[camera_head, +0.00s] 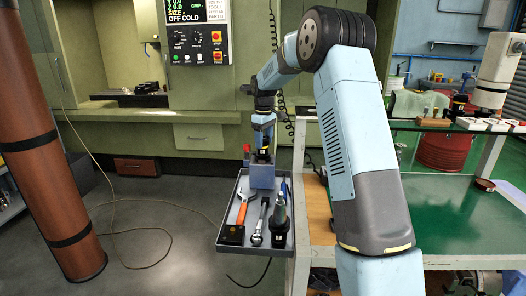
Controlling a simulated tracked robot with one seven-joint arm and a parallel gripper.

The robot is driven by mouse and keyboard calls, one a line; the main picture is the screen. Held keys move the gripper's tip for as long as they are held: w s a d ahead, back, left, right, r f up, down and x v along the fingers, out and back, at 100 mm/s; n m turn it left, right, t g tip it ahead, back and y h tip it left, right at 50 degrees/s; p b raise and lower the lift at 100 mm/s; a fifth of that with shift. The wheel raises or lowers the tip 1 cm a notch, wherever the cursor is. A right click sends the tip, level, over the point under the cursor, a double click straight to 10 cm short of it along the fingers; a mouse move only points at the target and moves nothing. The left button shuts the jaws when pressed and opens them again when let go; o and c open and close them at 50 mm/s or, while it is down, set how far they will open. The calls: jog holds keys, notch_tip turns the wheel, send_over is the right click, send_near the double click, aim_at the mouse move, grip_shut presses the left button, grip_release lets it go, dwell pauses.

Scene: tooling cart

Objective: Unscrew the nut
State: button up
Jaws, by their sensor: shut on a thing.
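My gripper (263,147) points down over a grey block (262,176) at the far end of a tray (226,206) on the cart's side. Its jaws are shut on a dark piece at the top of the block. This is probably the nut on a tool holder, but it is too small and too covered by the jaws to tell its shape or how far it is turned.
The tray also holds an orange-handled wrench (243,206), a metal spanner (261,224), an upright dark tool holder (279,226) and a black box (231,235). The cart's green top (445,215) lies right. A brown column (50,140) stands left. Floor left of the tray is mostly clear.

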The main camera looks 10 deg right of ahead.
aim_at(264, 137)
dwell(0.3)
jog(key=shift+r, duration=3)
jog(key=shift+s, duration=0.1)
